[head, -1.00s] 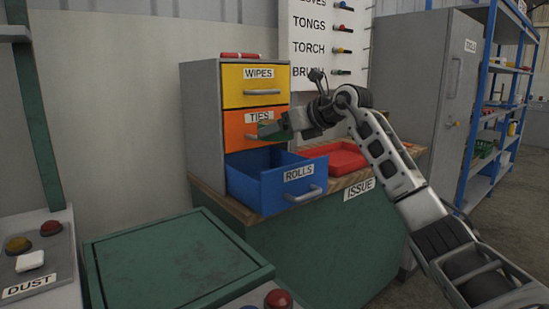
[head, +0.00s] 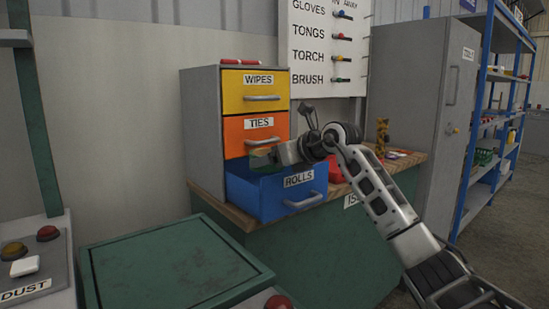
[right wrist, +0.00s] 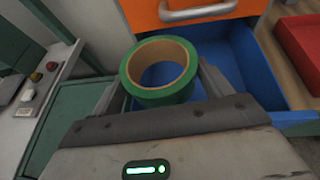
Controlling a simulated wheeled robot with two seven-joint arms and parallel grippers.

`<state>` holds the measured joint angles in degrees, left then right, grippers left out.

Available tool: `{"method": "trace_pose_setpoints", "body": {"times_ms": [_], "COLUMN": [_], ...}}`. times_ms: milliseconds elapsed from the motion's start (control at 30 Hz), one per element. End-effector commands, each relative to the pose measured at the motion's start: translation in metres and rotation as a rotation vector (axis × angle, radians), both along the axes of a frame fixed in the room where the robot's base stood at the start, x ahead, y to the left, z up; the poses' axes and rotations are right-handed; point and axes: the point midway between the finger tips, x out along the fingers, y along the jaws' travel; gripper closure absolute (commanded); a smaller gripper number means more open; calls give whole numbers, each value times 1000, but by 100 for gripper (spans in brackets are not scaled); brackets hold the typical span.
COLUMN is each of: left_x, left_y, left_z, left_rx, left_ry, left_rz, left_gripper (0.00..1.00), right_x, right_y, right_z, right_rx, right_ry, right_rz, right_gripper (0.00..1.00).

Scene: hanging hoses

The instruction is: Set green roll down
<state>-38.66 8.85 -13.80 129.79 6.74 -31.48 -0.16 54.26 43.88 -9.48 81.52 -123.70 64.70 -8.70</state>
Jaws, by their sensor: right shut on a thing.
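The green roll (right wrist: 165,97), a tape ring with a tan core, is held between the fingers of my right gripper (right wrist: 160,85) in the right wrist view. In the head view my right gripper (head: 268,158) is over the back part of the open blue ROLLS drawer (head: 290,192), below the orange TIES drawer (head: 256,133). The roll shows there only as a small dark green patch. In the right wrist view the blue drawer (right wrist: 232,58) lies below and beyond the roll, which appears above it. My left gripper is not in view.
The yellow WIPES drawer (head: 256,88) is shut at the top of the grey cabinet. A red tray (head: 336,172) is on the bench right of the blue drawer, partly behind my arm. A patterned yellow-brown item (head: 382,135) stands farther back. A green-topped box (head: 170,262) is in front.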

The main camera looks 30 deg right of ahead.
Motion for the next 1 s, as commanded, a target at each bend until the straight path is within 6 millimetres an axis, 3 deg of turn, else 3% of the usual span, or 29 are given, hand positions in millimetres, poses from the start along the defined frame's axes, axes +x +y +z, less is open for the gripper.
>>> {"method": "trace_pose_setpoints", "body": {"times_ms": [300,333,400,633,767,1000], "left_x": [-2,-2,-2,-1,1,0], "left_y": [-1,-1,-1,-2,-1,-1], "left_z": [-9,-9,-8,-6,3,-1], "left_rx": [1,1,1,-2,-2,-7], "left_ry": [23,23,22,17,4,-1], "left_rz": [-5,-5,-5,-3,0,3], "left_gripper": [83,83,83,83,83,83], "right_x": [0,0,0,0,0,-44], "right_y": [0,0,0,0,0,-11], "right_z": [-7,-7,-7,-5,8,22], "right_rx": [-1,-1,0,0,2,-6], "right_ry": [0,1,1,0,-3,-1], "right_rz": [0,0,0,0,0,-3], "right_gripper": [46,16,0,0,0,0]}}
